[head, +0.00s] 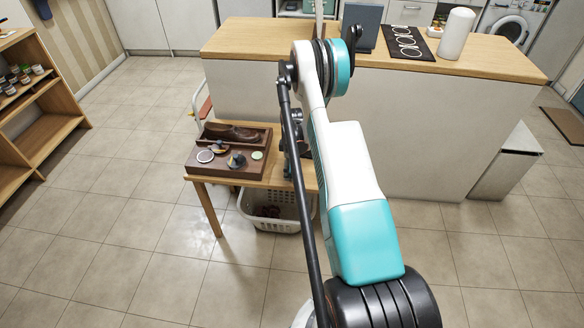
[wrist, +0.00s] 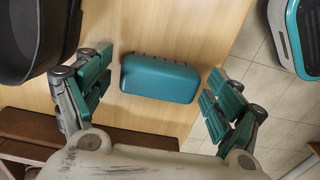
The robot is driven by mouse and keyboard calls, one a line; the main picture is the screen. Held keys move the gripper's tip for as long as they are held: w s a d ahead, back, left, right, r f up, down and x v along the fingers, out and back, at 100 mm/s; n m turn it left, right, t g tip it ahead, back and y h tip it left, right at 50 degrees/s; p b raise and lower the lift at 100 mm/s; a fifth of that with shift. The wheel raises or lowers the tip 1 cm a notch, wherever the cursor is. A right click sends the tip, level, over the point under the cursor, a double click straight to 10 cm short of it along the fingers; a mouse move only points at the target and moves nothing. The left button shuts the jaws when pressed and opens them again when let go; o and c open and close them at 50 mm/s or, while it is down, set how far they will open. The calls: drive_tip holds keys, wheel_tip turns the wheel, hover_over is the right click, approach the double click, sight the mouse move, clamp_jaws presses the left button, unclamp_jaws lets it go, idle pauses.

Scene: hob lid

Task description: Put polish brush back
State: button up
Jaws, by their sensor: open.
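In the wrist view a teal, rounded block with dark tufts along its far edge (wrist: 160,80), which looks like the polish brush, lies on the wooden table top (wrist: 165,25). My gripper (wrist: 157,92) is open, with one finger on each side of the block and clear gaps to both. How high it is above the block I cannot tell.
In the wrist view a black rounded object (wrist: 35,45) is close to the left finger, and a brown edge (wrist: 30,125) lies below. A white basket (head: 270,222) is under the table. A kitchen island (head: 430,150) stands behind. The floor at left is clear.

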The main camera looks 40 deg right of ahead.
wheel_tip(320, 180, up, 12)
drive_tip(key=p, duration=0.4)
drive_tip(key=shift+r, duration=0.15)
idle(1.2)
